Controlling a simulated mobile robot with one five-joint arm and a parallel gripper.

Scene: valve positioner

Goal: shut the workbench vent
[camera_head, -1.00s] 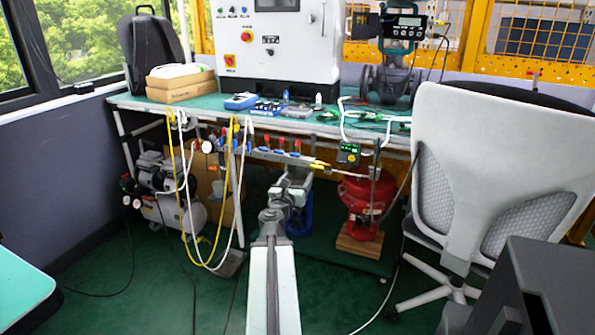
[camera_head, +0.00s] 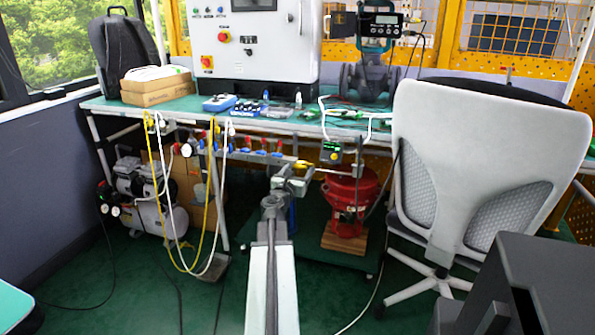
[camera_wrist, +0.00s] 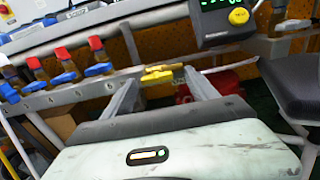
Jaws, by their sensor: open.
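A small valve with a yellow handle (camera_wrist: 160,74) sits at the right end of the manifold (camera_wrist: 75,97) under the workbench's front edge; it is likely the vent. The yellow handle (camera_head: 303,164) also shows small in the head view. In the wrist view my gripper (camera_wrist: 162,84) is open, with one finger on each side of the yellow handle in the picture. I cannot tell how deep the handle lies between them or if they touch it. In the head view my gripper (camera_head: 291,179) is just below the manifold's right end.
Several red and blue valve handles (camera_wrist: 68,62) line the manifold to the left. A gauge with a yellow button (camera_wrist: 222,18) is above right. A red actuator (camera_head: 347,200) stands below the bench (camera_head: 190,108). A white chair (camera_head: 480,150) is at right; yellow and white hoses (camera_head: 172,205) hang left.

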